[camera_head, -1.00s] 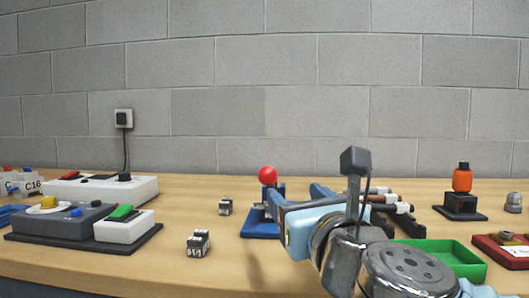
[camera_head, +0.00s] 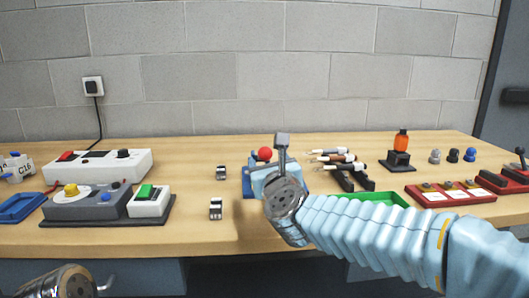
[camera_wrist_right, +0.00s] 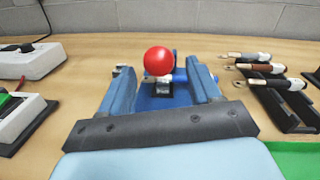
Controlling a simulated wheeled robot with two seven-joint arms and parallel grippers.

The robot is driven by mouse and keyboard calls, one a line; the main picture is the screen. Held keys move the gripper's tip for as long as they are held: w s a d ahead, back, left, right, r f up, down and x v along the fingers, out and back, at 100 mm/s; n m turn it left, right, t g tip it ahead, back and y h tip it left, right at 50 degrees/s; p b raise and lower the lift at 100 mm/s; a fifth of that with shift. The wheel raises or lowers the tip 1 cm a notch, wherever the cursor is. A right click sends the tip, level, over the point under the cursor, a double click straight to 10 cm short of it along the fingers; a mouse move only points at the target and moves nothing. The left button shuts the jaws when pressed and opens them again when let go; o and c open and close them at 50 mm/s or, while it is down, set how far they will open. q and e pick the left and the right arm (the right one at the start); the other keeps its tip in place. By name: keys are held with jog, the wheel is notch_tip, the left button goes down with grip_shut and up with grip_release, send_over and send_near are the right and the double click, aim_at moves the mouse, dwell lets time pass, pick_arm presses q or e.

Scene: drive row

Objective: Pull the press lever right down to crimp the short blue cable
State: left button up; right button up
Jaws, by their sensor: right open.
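The press has a red ball lever knob (camera_head: 265,153) and a blue base (camera_head: 247,186), mostly hidden behind my right gripper (camera_head: 265,166) in the head view. In the right wrist view, the red knob (camera_wrist_right: 159,60) shows beyond and between the two blue fingers of my right gripper (camera_wrist_right: 160,76). The fingers are wide apart and empty, and no contact with the knob shows. A small pale piece (camera_wrist_right: 124,71) shows at the press's left side, partly hidden by a finger.
Cables with metal lugs (camera_head: 328,152) lie on a black rack (camera_head: 345,180) to the right of the press, with a green tray (camera_head: 388,199) in front. Small metal blocks (camera_head: 216,209) stand left. A grey control box (camera_head: 85,205) and an orange-topped device (camera_head: 401,141) stand farther out.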

jog(key=shift+w+a, duration=0.2)
jog(key=shift+w, duration=2.1)
grip_shut()
